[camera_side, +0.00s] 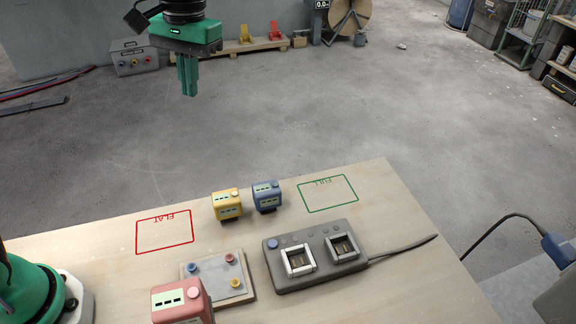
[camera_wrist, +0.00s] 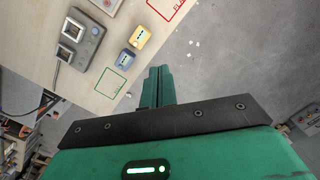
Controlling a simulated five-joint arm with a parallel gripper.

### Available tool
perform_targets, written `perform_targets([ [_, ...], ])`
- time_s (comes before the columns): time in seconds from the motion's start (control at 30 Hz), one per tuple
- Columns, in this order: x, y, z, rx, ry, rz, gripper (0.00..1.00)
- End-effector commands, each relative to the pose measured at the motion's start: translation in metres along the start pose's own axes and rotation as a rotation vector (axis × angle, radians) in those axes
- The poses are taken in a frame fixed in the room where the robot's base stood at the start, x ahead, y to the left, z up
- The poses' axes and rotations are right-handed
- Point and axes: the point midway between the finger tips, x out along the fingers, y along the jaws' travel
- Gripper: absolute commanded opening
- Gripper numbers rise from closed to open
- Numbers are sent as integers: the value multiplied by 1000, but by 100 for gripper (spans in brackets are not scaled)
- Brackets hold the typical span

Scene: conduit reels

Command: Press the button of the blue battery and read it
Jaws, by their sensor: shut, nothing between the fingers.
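The blue battery (camera_side: 267,196) stands upright on the wooden table, just right of the yellow battery (camera_side: 227,204). A round button (camera_side: 276,184) shows on top of the blue battery, and its front has a dark strip of small marks on a pale label. In the wrist view the blue battery (camera_wrist: 127,59) is beside the yellow battery (camera_wrist: 139,37). A pink battery (camera_side: 181,301) stands at the table's front. My gripper (camera_side: 191,94) is shut and empty, high up and well away from the batteries. In the wrist view its fingers (camera_wrist: 160,72) are together.
A grey two-bay charger (camera_side: 315,283) with a cable lies right of centre. A board with coloured knobs (camera_side: 246,297) lies beside it. A red FLAT outline (camera_side: 165,250) and a green FULL outline (camera_side: 327,211) are empty. The air around my gripper is clear.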

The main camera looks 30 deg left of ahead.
Motion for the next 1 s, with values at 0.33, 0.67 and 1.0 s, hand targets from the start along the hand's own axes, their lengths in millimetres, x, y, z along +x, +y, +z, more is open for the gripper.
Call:
perform_targets([
  [0.33,16,40,-28,-23,-118,-66,0],
  [0.67,38,77,-48,-47,-220,-141,0],
  [1.0,70,114,-59,-73,-315,-232,0],
])
